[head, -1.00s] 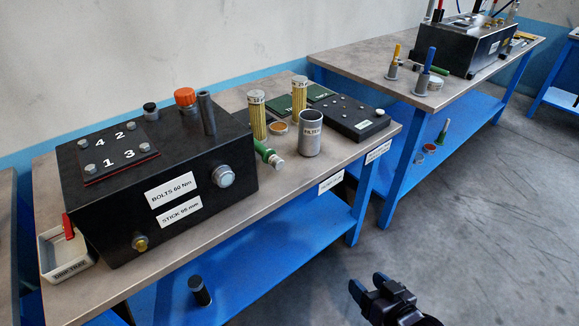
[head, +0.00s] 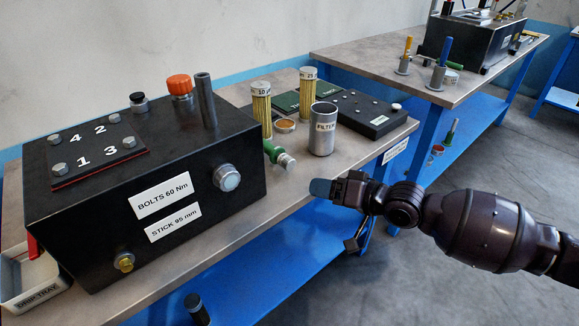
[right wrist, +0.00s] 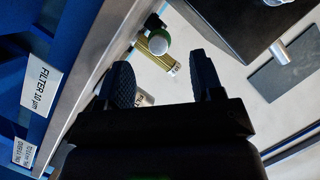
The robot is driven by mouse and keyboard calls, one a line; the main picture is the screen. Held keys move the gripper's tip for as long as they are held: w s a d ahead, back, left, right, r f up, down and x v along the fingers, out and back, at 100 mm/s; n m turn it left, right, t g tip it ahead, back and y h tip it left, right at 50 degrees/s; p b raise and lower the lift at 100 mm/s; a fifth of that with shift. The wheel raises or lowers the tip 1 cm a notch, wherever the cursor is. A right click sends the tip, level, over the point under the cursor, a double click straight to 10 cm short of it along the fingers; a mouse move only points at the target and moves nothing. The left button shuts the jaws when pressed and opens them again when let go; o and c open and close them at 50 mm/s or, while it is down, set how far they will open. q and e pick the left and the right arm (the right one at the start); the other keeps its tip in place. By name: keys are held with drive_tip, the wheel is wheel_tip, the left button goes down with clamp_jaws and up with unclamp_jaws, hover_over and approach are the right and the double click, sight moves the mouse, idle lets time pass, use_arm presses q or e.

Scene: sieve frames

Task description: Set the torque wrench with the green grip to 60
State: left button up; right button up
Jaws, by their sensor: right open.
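The torque wrench with the green grip (head: 272,151) lies on the near bench, to the right of the black gearbox-like box (head: 190,170). Its silver end points toward the bench's front edge. The box hides the rest of it, and I cannot read its setting. In the right wrist view its green part (right wrist: 153,20) shows beyond my fingers. My right gripper (head: 322,189) is open and empty, in front of the bench edge and apart from the wrench. Its two fingers (right wrist: 160,65) stand spread in the wrist view. My left gripper is out of view.
Next to the wrench stand a silver FILTER cup (head: 323,130), yellow filter cartridges (head: 261,108) and an orange-filled dish (head: 285,125). A flat dark block (head: 358,113) lies farther right. A drip tray (head: 32,280) is at left. A second bench (head: 385,62) stands behind.

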sight(292, 164)
drive_tip(key=shift+m, duration=0.5)
drive_tip(key=w+a, duration=0.2)
drive_tip(key=w, duration=0.1)
drive_tip(key=w+a+b, duration=0.1)
drive_tip(key=w, duration=0.2)
drive_tip(key=w+a, duration=0.2)
drive_tip(key=w, duration=0.1)
drive_tip(key=shift+a+f+b, duration=0.2)
drive_tip(key=shift+a+b, duration=0.15)
drive_tip(key=shift+b, duration=0.05)
drive_tip(key=shift+x, duration=0.85)
drive_tip(key=c, duration=0.9)
drive_tip(key=shift+r, duration=0.1)
